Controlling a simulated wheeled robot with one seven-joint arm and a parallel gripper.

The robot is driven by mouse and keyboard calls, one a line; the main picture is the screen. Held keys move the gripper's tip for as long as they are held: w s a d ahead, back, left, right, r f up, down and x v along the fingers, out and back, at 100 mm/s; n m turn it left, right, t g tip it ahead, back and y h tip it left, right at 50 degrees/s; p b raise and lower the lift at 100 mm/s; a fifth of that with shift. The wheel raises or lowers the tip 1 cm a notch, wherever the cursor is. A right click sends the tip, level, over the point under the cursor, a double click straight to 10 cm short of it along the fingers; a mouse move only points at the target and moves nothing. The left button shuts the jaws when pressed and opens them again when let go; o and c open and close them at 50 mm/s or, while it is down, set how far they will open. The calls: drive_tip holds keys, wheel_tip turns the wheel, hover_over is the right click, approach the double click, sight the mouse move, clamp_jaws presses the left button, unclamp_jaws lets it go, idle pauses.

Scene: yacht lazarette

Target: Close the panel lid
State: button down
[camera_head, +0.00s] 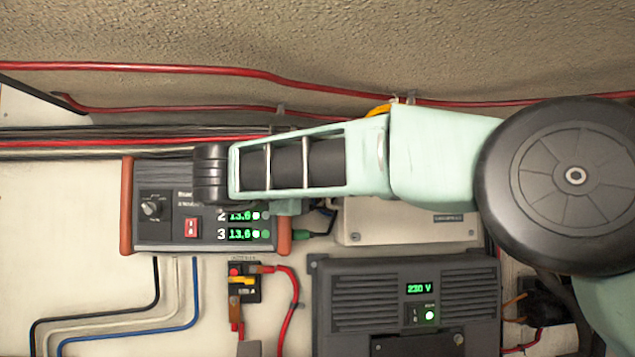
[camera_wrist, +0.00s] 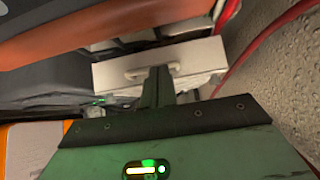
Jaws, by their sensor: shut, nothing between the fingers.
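In the wrist view, a cream panel lid (camera_wrist: 203,57) with a small raised handle (camera_wrist: 135,73) lies across the upper middle. My gripper (camera_wrist: 158,72) is shut and empty, and its dark fingers overlap the lid's face beside the handle. I cannot tell whether the fingertips touch it. A cream edge shows below the lid at the right; how far the lid stands open is unclear. In the head view, a cream box (camera_head: 410,228) sits below my arm, which covers its top and left parts. My fingers are hidden there.
A dark charger unit (camera_head: 165,225) with orange ends and green displays is left of the box. A dark inverter (camera_head: 405,320) reading 230 V is below it. Red cables (camera_head: 190,68) run along the rough wall above. A small breaker (camera_head: 243,283) with red cable hangs below the charger.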

drive_tip(key=shift+s, duration=0.1)
drive_tip(key=b+v, duration=0.4)
drive_tip(key=v, duration=1.3)
drive_tip(key=shift+b, duration=0.35)
drive_tip(key=shift+s+a, duration=0.1)
drive_tip(key=shift+a, duration=0.05)
